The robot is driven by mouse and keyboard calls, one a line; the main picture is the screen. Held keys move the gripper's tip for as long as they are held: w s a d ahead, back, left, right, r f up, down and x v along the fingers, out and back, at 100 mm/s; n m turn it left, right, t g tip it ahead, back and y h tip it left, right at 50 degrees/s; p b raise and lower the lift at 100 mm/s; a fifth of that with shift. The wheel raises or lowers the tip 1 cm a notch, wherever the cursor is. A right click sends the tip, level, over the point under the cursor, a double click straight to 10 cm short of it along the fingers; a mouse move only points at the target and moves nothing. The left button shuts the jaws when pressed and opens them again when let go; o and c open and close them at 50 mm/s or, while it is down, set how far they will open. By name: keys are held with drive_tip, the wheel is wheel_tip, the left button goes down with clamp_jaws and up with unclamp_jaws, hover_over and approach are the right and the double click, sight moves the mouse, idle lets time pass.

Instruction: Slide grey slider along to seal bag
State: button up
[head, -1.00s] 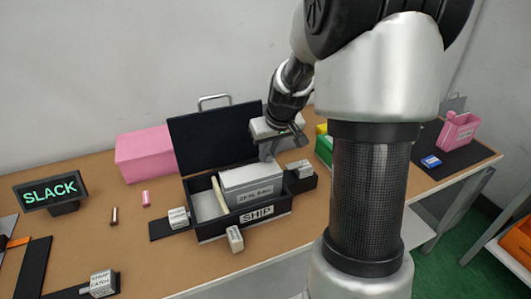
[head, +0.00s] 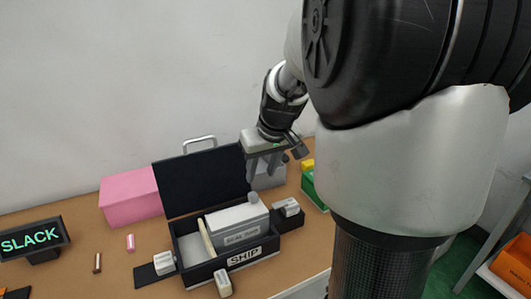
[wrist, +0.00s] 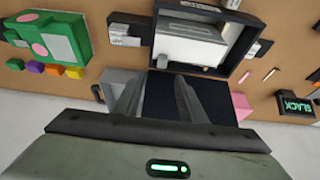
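A pale grey bag block (head: 235,222) with a label stands in the black SHIP box (head: 243,258). The grey slider (head: 253,197) is a small knob at the right end of the bag's top edge. My gripper (head: 265,168) is above and behind the slider, in front of the raised black lid, with a visible gap to the slider. In the wrist view its two fingers (wrist: 155,98) are apart with nothing between them.
The black lid (head: 200,182) stands open behind the box. Small white-topped latches sit at the box's left (head: 165,263), right (head: 287,207) and front (head: 223,283). A pink block (head: 130,197) and the SLACK display (head: 32,240) are at left; a green box (wrist: 50,38) is nearby.

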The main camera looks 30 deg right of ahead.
drive_tip(key=v, duration=0.6)
drive_tip(key=shift+r+p, duration=0.2)
drive_tip(key=shift+p, duration=0.1)
drive_tip(key=shift+s, duration=0.1)
idle(1.4)
